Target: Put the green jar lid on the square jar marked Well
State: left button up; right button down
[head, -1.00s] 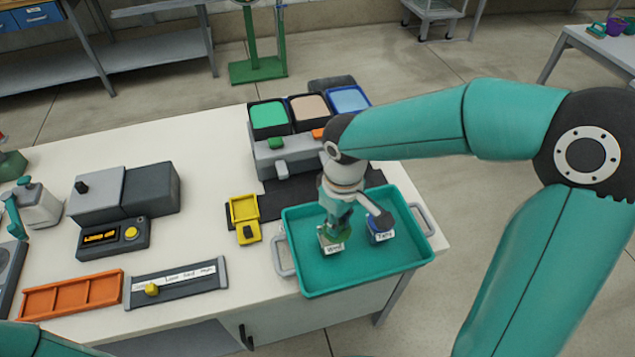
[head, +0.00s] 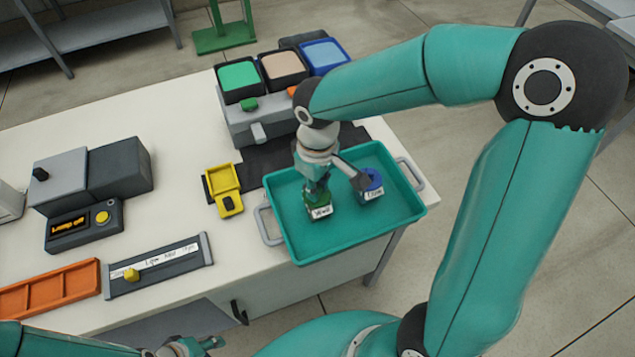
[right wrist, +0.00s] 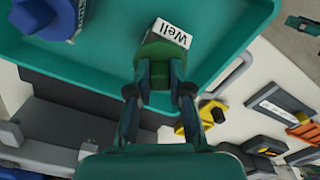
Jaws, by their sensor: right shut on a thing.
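The square jar marked Well (head: 320,212) stands in the teal tray, its white label facing the front. The label also shows in the right wrist view (right wrist: 172,33). The green jar lid (head: 316,198) is at the top of this jar, and it shows between my fingers in the wrist view (right wrist: 155,52). I cannot tell whether it is fully seated. My right gripper (head: 317,187) points down, shut on the lid, and its fingers hide part of it. My left gripper (head: 190,347) is at the bottom edge, partly cut off; its jaws are unclear.
A blue-lidded jar (head: 371,182) stands to the right in the same teal tray (head: 350,236), close to my right wrist. A grey dispenser with coloured bins (head: 250,122) is behind. A yellow holder (head: 224,180), a slider panel (head: 158,266) and an orange tray (head: 50,288) lie left.

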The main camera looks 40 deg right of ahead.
jog(key=shift+f, duration=0.25)
jog(key=c, duration=1)
grip_release()
jog(key=shift+r, duration=0.15)
jog(key=shift+r+p, duration=2.75)
jog(key=shift+r, duration=0.7)
jog(key=shift+s+f, duration=0.1)
jog(key=shift+s, duration=0.05)
